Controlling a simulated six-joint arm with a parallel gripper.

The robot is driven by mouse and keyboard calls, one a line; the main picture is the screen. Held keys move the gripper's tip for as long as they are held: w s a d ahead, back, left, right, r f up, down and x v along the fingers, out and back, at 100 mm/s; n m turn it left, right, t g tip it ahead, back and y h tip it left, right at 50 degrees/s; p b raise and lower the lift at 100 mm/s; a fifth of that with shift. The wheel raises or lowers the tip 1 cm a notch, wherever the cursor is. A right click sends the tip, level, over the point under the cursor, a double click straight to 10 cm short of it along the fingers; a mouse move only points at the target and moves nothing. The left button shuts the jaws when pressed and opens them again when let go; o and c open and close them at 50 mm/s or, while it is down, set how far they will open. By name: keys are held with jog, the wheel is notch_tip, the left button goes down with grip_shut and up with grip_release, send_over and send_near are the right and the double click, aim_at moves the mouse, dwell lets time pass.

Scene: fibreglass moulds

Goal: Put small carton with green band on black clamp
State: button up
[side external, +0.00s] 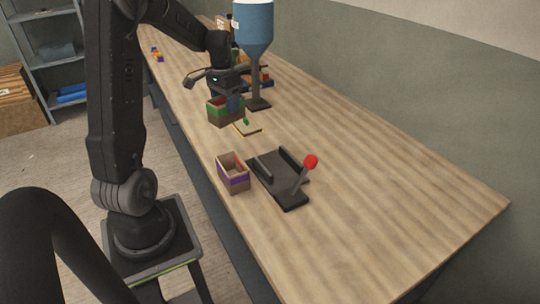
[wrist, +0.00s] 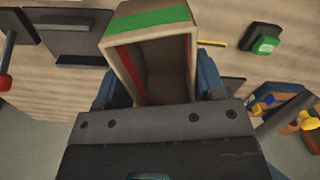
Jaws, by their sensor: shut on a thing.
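The small carton with a green band (side external: 217,112) is an open-topped brown box with red inside. My gripper (side external: 228,100) is shut on it, with blue fingers on its sides. In the wrist view, the carton (wrist: 150,18) opens toward the camera between the fingers (wrist: 163,88). I cannot tell how high it is above the table. The black clamp (side external: 285,190) lies on the table toward the front right, apart from the carton, with a lever and red knob. The clamp also shows at the upper left of the wrist view (wrist: 82,38). Nothing rests on it.
A carton with a purple band (side external: 233,180) stands just left of the clamp. A small yellow-edged item with a green top (side external: 247,129) lies between my gripper and the clamp. A blue hopper on a black stand (side external: 253,30) rises behind. The table's right side is clear.

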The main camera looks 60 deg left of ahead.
jog(key=d+n, duration=0.6)
jog(key=n, duration=0.9)
send_near(279, 169)
jog(key=shift+a+f, duration=0.1)
jog(key=shift+f, duration=1.7)
jog(key=shift+f, duration=0.1)
jog(key=o, duration=1)
jog(key=shift+c, duration=0.2)
